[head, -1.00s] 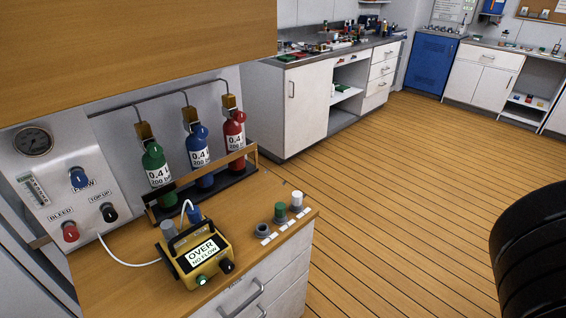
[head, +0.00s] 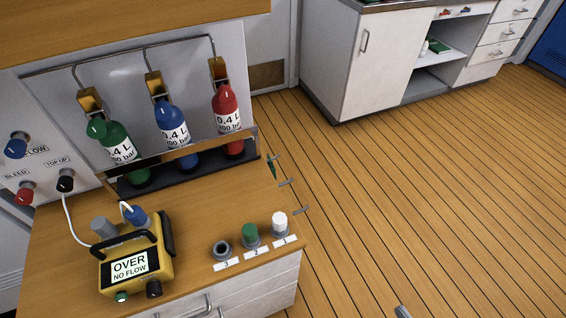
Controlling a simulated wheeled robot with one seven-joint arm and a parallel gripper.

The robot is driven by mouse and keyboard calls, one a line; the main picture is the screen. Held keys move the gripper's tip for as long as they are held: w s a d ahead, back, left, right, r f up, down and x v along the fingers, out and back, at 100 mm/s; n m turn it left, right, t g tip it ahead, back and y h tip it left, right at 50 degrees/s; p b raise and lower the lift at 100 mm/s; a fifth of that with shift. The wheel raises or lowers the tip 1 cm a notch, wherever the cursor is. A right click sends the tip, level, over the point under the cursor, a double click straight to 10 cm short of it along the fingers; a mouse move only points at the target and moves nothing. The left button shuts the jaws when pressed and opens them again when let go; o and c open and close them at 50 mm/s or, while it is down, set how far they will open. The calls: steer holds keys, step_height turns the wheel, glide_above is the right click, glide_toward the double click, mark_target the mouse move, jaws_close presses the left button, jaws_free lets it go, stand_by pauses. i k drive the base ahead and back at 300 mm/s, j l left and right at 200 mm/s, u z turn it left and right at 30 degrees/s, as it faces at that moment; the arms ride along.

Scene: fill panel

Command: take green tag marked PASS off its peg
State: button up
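A small dark green tag (head: 271,167) hangs at the right edge of the wooden counter, by the farthest of three short grey pegs (head: 278,157). It is seen nearly edge-on, so I cannot read PASS or any other marking on it. The middle peg (head: 287,182) and the nearest peg (head: 301,209) look bare. A small grey metal piece shows at the bottom edge, right of centre, over the floor. It may be the tip of my gripper, but its fingers cannot be made out. It is well apart from the tag.
The counter (head: 200,205) carries a yellow meter (head: 137,265) reading OVER NO FLOW and numbered fittings with a white cap (head: 280,222) and a green cap (head: 250,234). Green, blue and red bottles (head: 227,108) stand in a rack. The plank floor (head: 400,190) to the right is clear.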

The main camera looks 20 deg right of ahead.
mark_target(271, 166)
steer(key=l+u, duration=0.1)
steer(key=u, duration=0.7)
steer(key=l+u, duration=0.35)
steer(key=l, duration=0.2)
steer(key=i+l+u, duration=0.1)
steer(key=l+u, duration=0.25)
steer(key=l, duration=0.2)
steer(key=l+u, duration=0.4)
steer(key=k+l, duration=0.1)
steer(key=l, duration=0.25)
steer(key=k+l, duration=0.1)
steer(key=l, duration=0.65)
steer(key=k+l+u, duration=0.1)
steer(key=l, duration=0.25)
steer(key=i, duration=0.45)
